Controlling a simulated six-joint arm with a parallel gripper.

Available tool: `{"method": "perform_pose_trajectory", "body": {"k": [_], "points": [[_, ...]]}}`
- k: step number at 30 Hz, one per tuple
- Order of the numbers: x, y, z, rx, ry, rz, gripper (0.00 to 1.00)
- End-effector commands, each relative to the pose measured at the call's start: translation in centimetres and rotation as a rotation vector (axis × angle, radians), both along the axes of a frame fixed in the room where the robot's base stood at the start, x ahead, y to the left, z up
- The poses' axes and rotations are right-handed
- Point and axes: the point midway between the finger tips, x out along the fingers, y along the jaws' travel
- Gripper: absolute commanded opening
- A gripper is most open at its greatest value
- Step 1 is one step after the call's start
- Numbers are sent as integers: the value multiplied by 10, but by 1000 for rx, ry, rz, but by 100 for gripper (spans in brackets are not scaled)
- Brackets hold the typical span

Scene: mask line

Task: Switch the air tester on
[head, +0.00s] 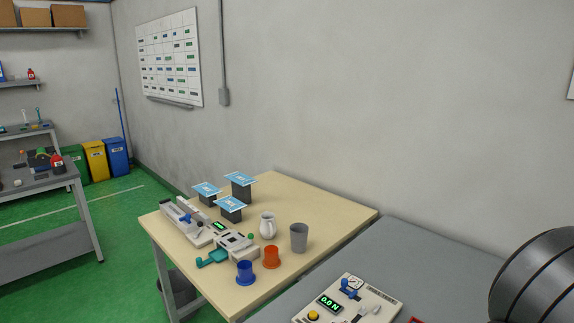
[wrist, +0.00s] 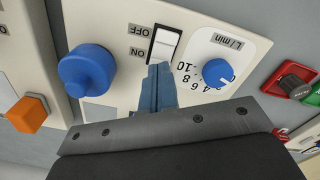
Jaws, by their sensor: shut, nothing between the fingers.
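In the wrist view, a cream panel holds a white rocker switch (wrist: 164,45) in a dark frame, with OFF and ON printed upside down beside it. OFF is by its upper end and ON by its lower end. I cannot tell which end is pressed in. My gripper (wrist: 158,70) is shut and empty, its blue fingertips at the switch's lower end, by ON. I cannot tell whether they touch it. A large blue knob (wrist: 87,71) is to the left, and a small blue knob (wrist: 217,72) on a white L/min dial is to the right. My gripper is not in the head view.
An orange button (wrist: 27,114) is at the wrist view's left. Red and green parts with a black knob (wrist: 295,80) are at its right. In the head view, a cream device (head: 380,305) reading 0.0 N stands on a grey table; a wooden table (head: 325,205) holds cups and other devices.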

Motion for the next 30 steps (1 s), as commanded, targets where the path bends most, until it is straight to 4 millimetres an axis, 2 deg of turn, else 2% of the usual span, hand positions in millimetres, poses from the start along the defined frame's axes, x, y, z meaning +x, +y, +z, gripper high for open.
{"method": "perform_pose_trajectory", "body": {"k": [25,30], "points": [[0,0,-13,0,0,0,0],[0,0,-7,-1,0,0,0]]}}
